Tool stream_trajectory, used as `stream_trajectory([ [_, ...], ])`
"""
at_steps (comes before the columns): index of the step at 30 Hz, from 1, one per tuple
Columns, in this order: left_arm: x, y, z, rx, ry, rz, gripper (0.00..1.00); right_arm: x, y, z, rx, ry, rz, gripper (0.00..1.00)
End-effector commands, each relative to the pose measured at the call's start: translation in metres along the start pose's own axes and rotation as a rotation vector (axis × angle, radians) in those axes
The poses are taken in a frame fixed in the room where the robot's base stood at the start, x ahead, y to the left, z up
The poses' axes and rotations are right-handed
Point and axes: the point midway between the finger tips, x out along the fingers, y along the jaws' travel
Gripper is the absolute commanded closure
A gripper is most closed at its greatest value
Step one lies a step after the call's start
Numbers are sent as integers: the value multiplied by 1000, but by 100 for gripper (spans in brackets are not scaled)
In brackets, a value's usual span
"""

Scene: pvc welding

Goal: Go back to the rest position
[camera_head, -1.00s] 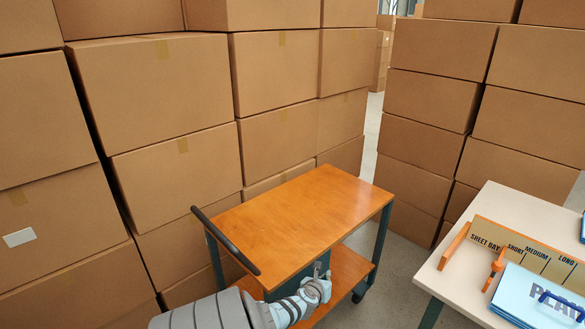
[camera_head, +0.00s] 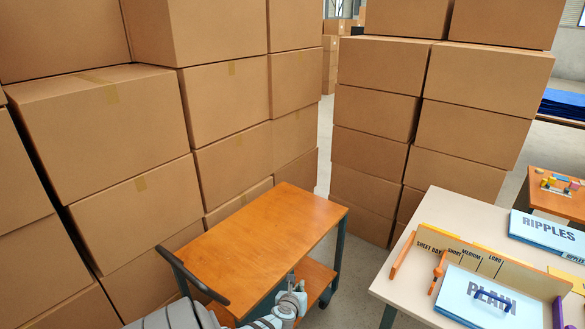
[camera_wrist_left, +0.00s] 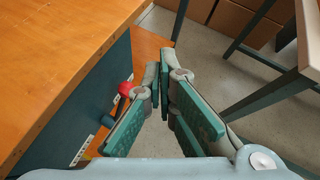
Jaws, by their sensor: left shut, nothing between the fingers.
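My left gripper (camera_head: 292,298) shows at the bottom middle of the head view, in front of the near right side of the wooden cart (camera_head: 262,238). In the left wrist view its teal-padded fingers (camera_wrist_left: 163,70) point away from the camera, with their tips together and nothing between them. The cart's top edge lies to the left of the fingers there, and the gripper is beside the cart, apart from its top. My right gripper is in neither view.
Stacked cardboard boxes (camera_head: 110,150) stand behind the cart. A white table (camera_head: 400,270) with a sheet bay (camera_head: 470,256), a PLAIN panel (camera_head: 485,300) and a RIPPLES panel (camera_head: 548,233) stands at the right. A red item (camera_wrist_left: 126,89) shows beside the cart. Floor shows between cart and table.

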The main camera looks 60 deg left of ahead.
Motion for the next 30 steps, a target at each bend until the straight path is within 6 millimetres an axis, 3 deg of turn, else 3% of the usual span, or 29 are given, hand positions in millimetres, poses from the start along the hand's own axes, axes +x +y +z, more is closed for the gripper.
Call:
stream_trajectory([
  [1,-6,-4,9,-1,0,-1,100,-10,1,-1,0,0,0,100],
  [4,-8,-7,12,0,0,-1,100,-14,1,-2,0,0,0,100],
  [25,-8,-7,10,-35,1,-1,100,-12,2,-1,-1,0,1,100],
  [28,-8,-6,2,-302,30,2,100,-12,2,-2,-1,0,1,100],
  [29,-8,-4,-8,-466,59,16,100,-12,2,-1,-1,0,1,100],
  [30,-14,-1,-37,-748,123,54,100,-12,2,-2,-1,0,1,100],
])
